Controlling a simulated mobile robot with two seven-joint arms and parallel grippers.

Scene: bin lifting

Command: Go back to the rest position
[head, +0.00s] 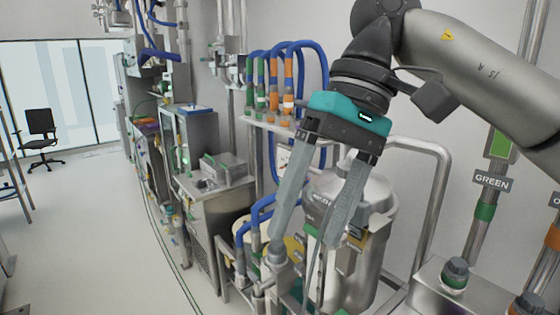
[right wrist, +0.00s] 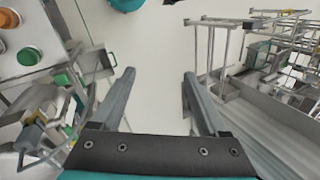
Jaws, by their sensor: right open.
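My right gripper (head: 312,225) hangs from the arm at the upper right in the head view, fingers pointing down. It is open and empty. Its fingers stand in front of a steel vessel (head: 372,225) in the picture; I cannot tell how far apart they are. In the right wrist view the two fingers (right wrist: 158,88) are spread with pale floor between them. My left gripper is in neither view.
Blue hoses (head: 313,65) hang from a wall rack behind the gripper. A steel pipe frame (head: 437,190) stands right of the vessel. Steel cabinets (head: 205,220) line the wall. Open floor (head: 90,240) lies to the left, with a black chair (head: 41,135) far back.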

